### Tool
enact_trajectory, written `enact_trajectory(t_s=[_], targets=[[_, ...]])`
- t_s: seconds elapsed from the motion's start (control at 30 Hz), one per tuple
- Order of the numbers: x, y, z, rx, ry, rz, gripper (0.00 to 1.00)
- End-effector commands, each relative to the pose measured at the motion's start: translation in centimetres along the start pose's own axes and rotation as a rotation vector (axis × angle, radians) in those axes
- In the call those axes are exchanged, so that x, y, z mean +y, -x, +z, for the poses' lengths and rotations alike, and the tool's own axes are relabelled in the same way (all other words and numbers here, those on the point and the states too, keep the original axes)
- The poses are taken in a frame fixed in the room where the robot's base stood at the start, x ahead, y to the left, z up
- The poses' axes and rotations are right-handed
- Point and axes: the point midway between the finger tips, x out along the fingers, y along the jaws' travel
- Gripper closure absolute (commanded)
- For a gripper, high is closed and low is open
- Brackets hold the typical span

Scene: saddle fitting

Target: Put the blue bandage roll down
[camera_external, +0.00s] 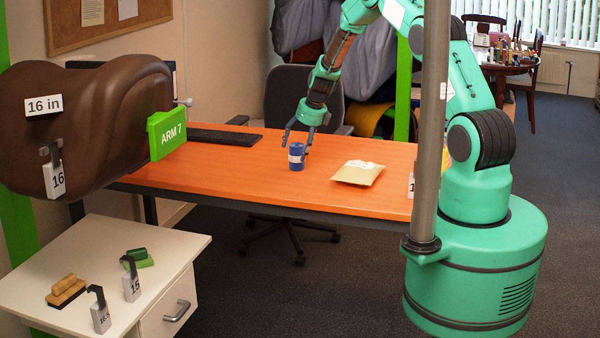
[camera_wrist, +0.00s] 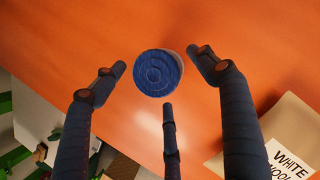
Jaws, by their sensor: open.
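The blue bandage roll (camera_external: 296,157), with a pale band round its side, stands upright on the orange desk (camera_external: 240,178). In the wrist view I see the roll's round top (camera_wrist: 158,73) from above. My gripper (camera_external: 297,143) is over and around the roll. In the wrist view its dark fingers (camera_wrist: 162,85) are spread apart, with a gap on either side of the roll. The third finger's tip is close below the roll; I cannot tell whether it touches.
A paper packet (camera_external: 358,173) lies right of the roll. A dark keyboard (camera_external: 225,137) lies at the desk's back left. The brown saddle (camera_external: 95,125) with a green ARM 7 block (camera_external: 166,135) overhangs the left end. A white cabinet (camera_external: 60,245) holds brushes and tagged hooks. Bare desk surrounds the roll.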

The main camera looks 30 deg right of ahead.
Motion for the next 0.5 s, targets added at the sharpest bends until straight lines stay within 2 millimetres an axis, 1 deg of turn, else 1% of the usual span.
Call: enact_trajectory(t_s=[0.03, 0.3, 0.5], targets=[[0.0, 0.9, 0.1, -0.001, 0.000, 0.000, 0.27], [-0.1, 5.2, 0.1, -0.001, -0.001, -0.001, 0.27], [0.0, 8.1, 0.1, -0.001, 0.000, -0.001, 0.27]])
